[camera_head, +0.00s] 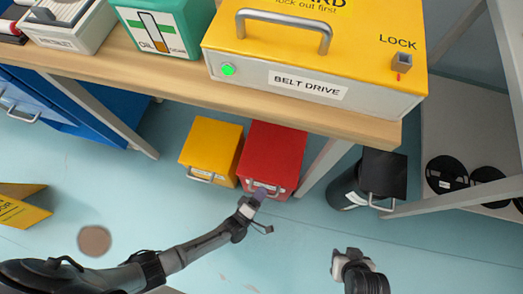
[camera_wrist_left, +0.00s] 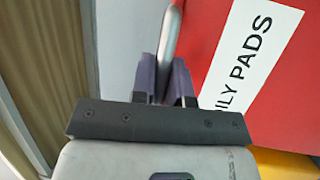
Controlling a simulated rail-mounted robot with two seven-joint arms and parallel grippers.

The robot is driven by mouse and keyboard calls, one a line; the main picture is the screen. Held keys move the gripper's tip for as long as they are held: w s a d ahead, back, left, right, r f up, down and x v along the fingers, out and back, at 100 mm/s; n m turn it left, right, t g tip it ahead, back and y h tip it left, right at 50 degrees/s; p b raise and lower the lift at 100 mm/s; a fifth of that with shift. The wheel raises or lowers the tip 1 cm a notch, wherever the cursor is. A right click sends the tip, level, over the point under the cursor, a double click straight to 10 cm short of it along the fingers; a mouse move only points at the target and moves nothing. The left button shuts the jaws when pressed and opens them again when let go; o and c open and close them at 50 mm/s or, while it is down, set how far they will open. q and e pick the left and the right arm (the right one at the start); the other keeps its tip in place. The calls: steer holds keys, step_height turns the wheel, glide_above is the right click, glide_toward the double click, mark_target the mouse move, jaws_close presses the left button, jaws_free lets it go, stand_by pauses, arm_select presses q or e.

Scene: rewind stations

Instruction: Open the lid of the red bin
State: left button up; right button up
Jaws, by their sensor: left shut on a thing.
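The red bin (camera_head: 276,150) stands on the floor under the bench, its red top down as far as I can see. Its metal handle (camera_head: 270,189) is at the front edge. My left gripper (camera_head: 258,195) is at this handle. In the left wrist view, the left gripper's fingers (camera_wrist_left: 166,80) are shut on the handle bar (camera_wrist_left: 170,35). A white label (camera_wrist_left: 248,55) reading "ILY PADS" shows on the red bin (camera_wrist_left: 203,40) beside them. My right gripper (camera_head: 347,255) is low in the head view, away from the bin; its jaw opening is unclear.
A yellow bin (camera_head: 211,145) stands close left of the red bin. A bench leg (camera_head: 326,165) is just to the right, then a black bin (camera_head: 384,172). The wooden bench edge (camera_head: 180,92) overhangs behind, carrying a yellow belt drive box (camera_head: 300,50). The floor in front is mostly clear.

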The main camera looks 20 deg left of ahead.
arm_select(q)
jaws_close()
steer(key=shift+r+p, duration=0.25)
steer(key=shift+p, duration=0.1)
steer(key=w+r+n+g+p, duration=0.1)
steer(key=w+r+g+p, duration=0.1)
steer(key=r+p, duration=0.6)
steer(key=w+r+n+g+y+p, duration=0.1)
steer(key=w+r+g+p, duration=0.2)
steer(key=r+p, duration=0.5)
steer(key=shift+a+y+p, duration=0.15)
steer(key=shift+y+p, duration=0.15)
steer(key=shift+p, duration=2.35)
steer(key=shift+w+r, duration=0.1)
steer(key=shift+w, duration=0.05)
